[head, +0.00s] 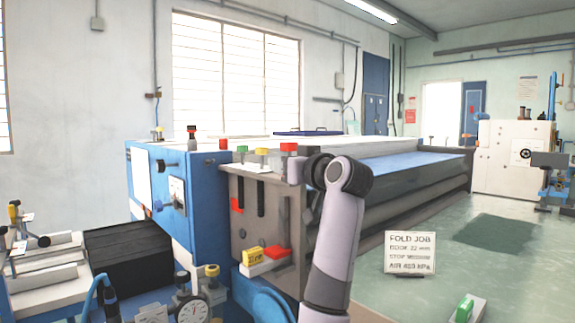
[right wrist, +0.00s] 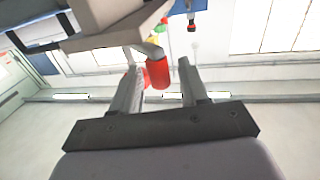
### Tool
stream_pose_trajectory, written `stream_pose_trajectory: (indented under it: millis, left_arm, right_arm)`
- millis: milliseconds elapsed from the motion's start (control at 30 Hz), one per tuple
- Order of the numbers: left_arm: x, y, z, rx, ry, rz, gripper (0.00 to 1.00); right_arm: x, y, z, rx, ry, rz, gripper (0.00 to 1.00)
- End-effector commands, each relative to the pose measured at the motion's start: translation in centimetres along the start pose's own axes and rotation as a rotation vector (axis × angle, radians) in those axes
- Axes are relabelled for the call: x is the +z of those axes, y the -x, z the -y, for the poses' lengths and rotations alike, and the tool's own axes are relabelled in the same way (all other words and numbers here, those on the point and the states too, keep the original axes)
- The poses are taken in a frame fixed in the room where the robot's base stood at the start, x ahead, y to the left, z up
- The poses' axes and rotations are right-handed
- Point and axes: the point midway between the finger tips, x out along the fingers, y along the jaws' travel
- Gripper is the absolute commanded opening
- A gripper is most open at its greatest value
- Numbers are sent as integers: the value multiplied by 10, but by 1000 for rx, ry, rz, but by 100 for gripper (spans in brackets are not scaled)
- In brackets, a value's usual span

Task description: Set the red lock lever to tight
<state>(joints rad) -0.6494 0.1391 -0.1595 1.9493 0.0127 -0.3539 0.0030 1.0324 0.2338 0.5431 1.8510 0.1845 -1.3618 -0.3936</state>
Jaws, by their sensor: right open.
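A red cylindrical knob (right wrist: 157,72) shows between the fingertips of my right gripper (right wrist: 160,68) in the right wrist view, nearer the left finger. The fingers are apart, and I cannot tell whether they touch it. In the head view a red knob (head: 289,147) stands on top of the grey end plate (head: 262,205), beside my right arm. It appears to be the same knob; its tight or loose setting cannot be read. My right gripper is largely hidden behind my arm in the head view. My left gripper is out of view.
Green and yellow knobs (head: 261,152) and another red knob (head: 223,144) line the machine top. A yellow and red block pair (head: 264,257) sits low on the end plate. A sign (head: 410,252) stands on the open floor at right. A dial gauge (head: 192,311) is front left.

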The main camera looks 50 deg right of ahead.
Motion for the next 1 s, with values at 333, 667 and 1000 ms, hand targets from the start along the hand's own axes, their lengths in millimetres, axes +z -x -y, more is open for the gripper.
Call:
stream_pose_trajectory:
  millis: [333,667,1000]
  left_arm:
    - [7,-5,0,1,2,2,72]
    - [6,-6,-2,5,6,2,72]
    - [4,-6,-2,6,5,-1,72]
  right_arm:
    - [0,38,-1,2,2,-4,44]
    - [0,70,0,1,0,-1,44]
    - [0,71,0,0,0,0,44]
